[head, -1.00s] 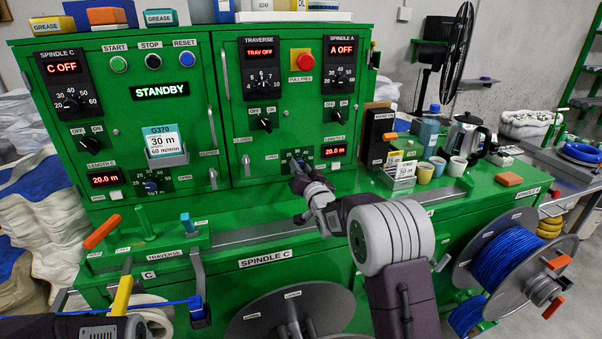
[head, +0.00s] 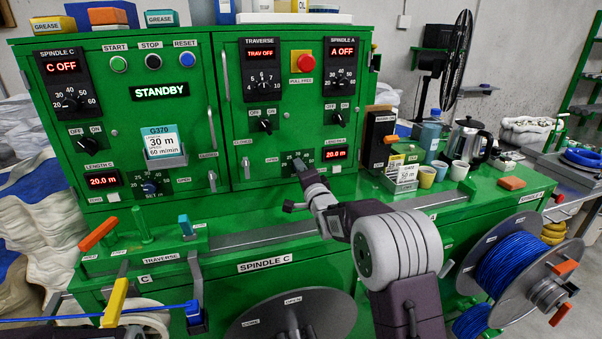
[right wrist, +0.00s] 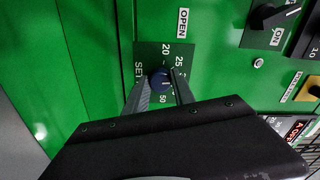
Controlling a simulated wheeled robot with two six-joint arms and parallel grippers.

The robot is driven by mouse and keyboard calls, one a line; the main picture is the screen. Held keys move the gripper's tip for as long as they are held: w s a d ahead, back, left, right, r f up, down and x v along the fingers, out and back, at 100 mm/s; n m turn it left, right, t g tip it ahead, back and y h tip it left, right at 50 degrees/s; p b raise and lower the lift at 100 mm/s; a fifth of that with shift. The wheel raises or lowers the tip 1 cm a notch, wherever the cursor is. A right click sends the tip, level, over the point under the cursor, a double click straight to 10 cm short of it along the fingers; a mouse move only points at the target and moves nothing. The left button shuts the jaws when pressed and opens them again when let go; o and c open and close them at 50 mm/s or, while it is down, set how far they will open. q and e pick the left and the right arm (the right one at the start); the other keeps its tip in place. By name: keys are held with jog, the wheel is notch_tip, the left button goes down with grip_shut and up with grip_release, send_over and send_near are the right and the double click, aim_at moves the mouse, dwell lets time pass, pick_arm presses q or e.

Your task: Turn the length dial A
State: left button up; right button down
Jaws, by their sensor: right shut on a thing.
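The length dial A (right wrist: 160,78) is a small blue knob on a dark plate marked 20, 25 and 50 in the right wrist view. In the head view its plate (head: 288,158) shows beside the red 20.0 m display (head: 334,154), low on the right cabinet door. My right gripper (head: 299,165) reaches it from below and hides most of the knob. In the right wrist view the fingers of my right gripper (right wrist: 162,88) stand on either side of the knob, shut on it. My left gripper is not in view; a dark part cuts the lower left edge of the head view.
Length dial C (head: 150,187) sits on the left cabinet door. A card box (head: 402,178), cups and a kettle (head: 467,139) stand on the right worktop. A blue cable reel (head: 508,265) is at the right. Blue cable (head: 70,318) crosses the lower left.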

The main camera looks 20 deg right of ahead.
jog(key=shift+m, duration=0.6)
jog(key=c, duration=1.1)
grip_release()
jog(key=shift+o, duration=0.2)
jog(key=s+b, duration=0.1)
jog(key=s, duration=0.8)
jog(key=shift+d, duration=0.2)
